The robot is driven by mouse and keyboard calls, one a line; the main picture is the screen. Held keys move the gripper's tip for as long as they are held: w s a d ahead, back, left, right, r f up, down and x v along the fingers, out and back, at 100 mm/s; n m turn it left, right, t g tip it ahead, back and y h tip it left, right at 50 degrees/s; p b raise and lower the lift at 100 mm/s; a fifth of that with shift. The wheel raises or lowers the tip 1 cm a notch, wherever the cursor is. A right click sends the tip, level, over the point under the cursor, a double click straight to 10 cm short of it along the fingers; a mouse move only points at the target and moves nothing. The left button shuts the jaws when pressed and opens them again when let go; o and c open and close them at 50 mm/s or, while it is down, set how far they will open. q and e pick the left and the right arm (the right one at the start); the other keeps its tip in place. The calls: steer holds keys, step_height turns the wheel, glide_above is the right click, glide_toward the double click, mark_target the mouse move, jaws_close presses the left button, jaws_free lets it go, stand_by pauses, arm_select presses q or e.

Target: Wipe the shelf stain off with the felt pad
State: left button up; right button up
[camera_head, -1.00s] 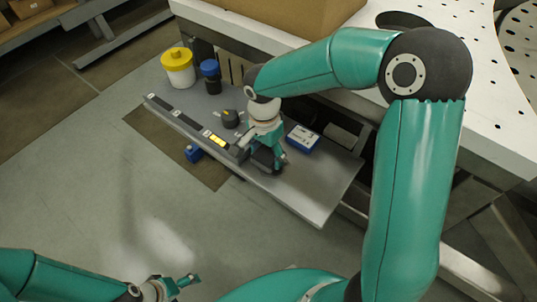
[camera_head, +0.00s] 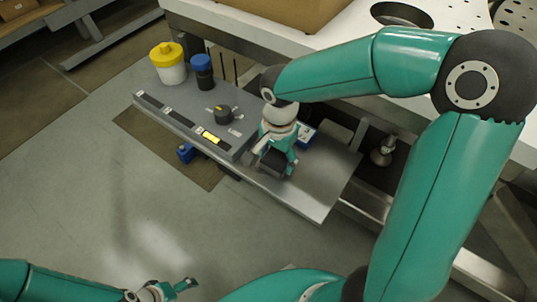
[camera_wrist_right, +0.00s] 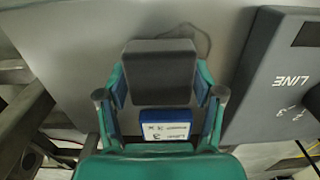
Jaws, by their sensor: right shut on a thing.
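My right gripper (camera_head: 276,150) is over the grey metal shelf (camera_head: 318,190), with its fingers on both sides of a dark grey block, the felt pad (camera_head: 272,163). In the right wrist view the pad (camera_wrist_right: 160,72) sits between the fingertips and hides the shelf beneath it. A faint dark curved line (camera_wrist_right: 205,35) shows on the shelf just past the pad; it may be the stain's edge. Whether the pad touches the shelf is unclear. My left gripper (camera_head: 172,290) is low at the bottom edge, and its opening is not clear.
A blue and white box (camera_head: 307,134) is close behind the right gripper, partly hidden. The perforated plate overhangs the back.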

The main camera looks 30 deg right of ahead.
steer(key=shift+s+d, duration=0.2)
steer(key=shift+s, duration=0.25)
steer(key=shift+r+p, duration=2.15)
steer(key=shift+r, duration=0.85)
steer(key=shift+r+p, duration=1.1)
steer(key=shift+r, duration=0.4)
steer(key=shift+f, duration=0.2)
step_height(320, 180, down, 7)
steer(key=b, duration=0.6)
steer(key=shift+b, duration=0.35)
